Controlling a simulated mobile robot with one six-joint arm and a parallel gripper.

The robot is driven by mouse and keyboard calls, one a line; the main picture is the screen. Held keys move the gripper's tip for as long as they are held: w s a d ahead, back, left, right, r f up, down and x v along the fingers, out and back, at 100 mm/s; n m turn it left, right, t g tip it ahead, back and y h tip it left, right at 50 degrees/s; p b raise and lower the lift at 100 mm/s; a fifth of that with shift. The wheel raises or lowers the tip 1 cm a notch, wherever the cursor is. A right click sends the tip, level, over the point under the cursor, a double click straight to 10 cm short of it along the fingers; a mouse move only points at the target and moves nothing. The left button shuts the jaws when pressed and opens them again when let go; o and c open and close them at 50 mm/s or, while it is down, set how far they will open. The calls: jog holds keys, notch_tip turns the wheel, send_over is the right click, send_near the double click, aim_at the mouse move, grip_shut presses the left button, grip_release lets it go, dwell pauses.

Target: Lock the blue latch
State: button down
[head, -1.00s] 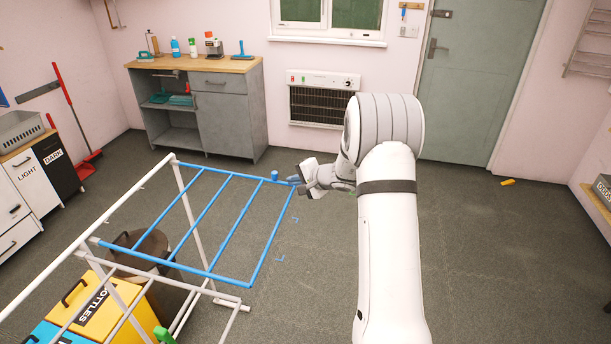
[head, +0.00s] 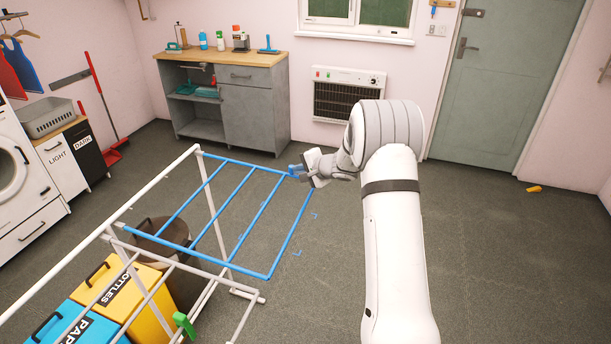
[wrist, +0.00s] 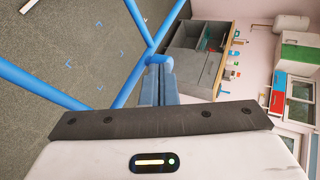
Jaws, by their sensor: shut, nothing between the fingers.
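The blue latch (wrist: 160,62) appears to be the short blue knob on the corner of the drying rack's blue frame (head: 290,232). In the head view it is hard to separate from my blue fingertips. My gripper (head: 302,172) is at that far right corner of the frame. In the wrist view my gripper's two blue-grey fingers (wrist: 158,85) are together, with nothing seen between them. Their tips reach the knob's near side; I cannot tell whether they touch. The fingers partly hide the knob's lower part.
The white rack frame (head: 160,177) stands over bins, with a green piece (head: 183,323) low on it. A grey cabinet (head: 253,117) and a wall heater (head: 344,95) stand behind. The floor right of my arm is clear, apart from a small yellow object (head: 534,189).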

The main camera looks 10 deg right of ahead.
jog(key=shift+w+a+b, duration=0.3)
jog(key=shift+a, duration=0.3)
jog(key=shift+s+d+f+b, duration=0.25)
jog(key=shift+s+b, duration=0.2)
jog(key=shift+b, duration=0.35)
jog(key=f+b+v, duration=0.1)
jog(key=b+v, duration=0.2)
jog(key=v, duration=1)
jog(key=shift+s+d+b, duration=0.15)
jog(key=shift+s+b, duration=0.05)
jog(key=shift+b, duration=0.15)
jog(key=shift+r, duration=0.1)
